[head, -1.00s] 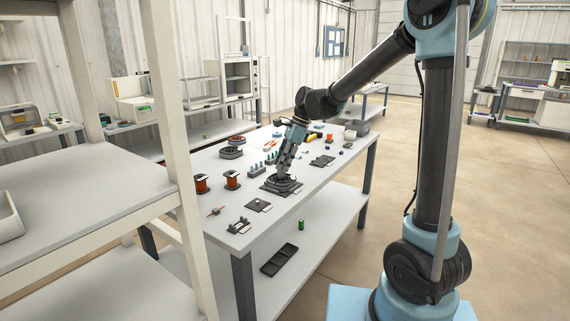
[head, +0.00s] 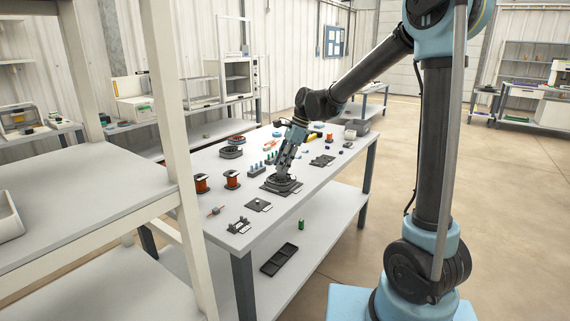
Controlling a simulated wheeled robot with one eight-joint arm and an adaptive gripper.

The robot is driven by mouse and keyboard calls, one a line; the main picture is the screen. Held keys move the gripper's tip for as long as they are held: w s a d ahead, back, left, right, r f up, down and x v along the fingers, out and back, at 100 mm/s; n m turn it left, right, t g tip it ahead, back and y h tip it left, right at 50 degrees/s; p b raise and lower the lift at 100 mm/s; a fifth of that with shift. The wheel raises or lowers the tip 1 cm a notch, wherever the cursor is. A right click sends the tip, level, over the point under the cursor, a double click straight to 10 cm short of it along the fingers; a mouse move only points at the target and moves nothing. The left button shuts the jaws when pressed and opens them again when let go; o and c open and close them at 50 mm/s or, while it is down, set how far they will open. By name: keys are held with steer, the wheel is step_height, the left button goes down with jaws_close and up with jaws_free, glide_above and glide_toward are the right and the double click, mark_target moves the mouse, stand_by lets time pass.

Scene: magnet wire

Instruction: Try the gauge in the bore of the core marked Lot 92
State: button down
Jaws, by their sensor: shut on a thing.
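My gripper (head: 282,177) points down at a dark ring-shaped core (head: 291,187) on a dark plate (head: 271,189) near the middle of the bench. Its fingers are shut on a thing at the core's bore. It appears to be the gauge, but the fingers hide it. I cannot tell how deep it sits in the bore. A white label (head: 296,192) lies by the plate; its text is too small to read, so I cannot confirm Lot 92. Another dark ring core (head: 231,152) lies farther back.
Two orange wire spools (head: 202,184) stand at the left of the bench. A rack of blue-topped pegs (head: 270,159) stands just behind the core. Dark plates lie at the front (head: 258,205) and right (head: 322,161). A shelf post (head: 171,100) rises at the left.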

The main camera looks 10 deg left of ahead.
steer(key=shift+f, duration=1.45)
stand_by(0.5)
steer(key=shift+r, duration=0.2)
stand_by(0.6)
steer(key=shift+r, duration=3.3)
